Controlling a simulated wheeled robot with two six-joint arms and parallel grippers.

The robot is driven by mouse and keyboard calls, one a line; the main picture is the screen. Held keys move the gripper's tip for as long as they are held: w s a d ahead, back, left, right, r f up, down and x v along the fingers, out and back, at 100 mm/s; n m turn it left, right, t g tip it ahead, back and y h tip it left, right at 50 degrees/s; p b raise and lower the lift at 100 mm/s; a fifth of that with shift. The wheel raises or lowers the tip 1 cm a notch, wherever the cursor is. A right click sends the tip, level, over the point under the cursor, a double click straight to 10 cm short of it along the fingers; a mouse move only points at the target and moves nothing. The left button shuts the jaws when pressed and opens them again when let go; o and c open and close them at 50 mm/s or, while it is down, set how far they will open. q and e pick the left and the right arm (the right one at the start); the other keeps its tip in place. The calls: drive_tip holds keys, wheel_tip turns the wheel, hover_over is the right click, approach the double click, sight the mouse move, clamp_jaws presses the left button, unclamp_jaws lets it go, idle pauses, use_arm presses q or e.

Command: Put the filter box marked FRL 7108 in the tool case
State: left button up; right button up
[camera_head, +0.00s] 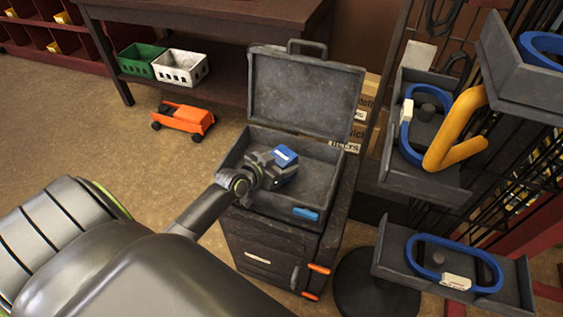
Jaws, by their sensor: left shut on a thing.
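My left gripper (268,171) is shut on a small blue filter box (285,155) with a white label on its upper face. The label is too small to read. The box is over the grey tool case (228,157), inside the outline of its lower tray; I cannot tell whether it touches the tray floor. The tool case stands open on a dark cabinet, its lid (304,95) upright at the back. A blue latch (305,214) shows on its front. My right gripper is not in view.
Grey trays (424,184) with blue loop-shaped parts stand on a rack at the right, near a yellow bent tube (456,128). Green (140,57) and white (180,68) baskets are on a low shelf behind.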

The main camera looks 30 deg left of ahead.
use_arm(q)
drive_tip(key=o, duration=0.9)
drive_tip(key=shift+o, duration=1.3)
drive_tip(key=shift+r, duration=0.15)
drive_tip(key=shift+r+p, duration=0.25)
drive_tip(key=shift+p, duration=0.2)
drive_tip(key=shift+r+p, duration=0.45)
drive_tip(key=v, duration=1.2)
drive_tip(key=shift+f+p, duration=0.2)
drive_tip(key=shift+p, duration=0.2)
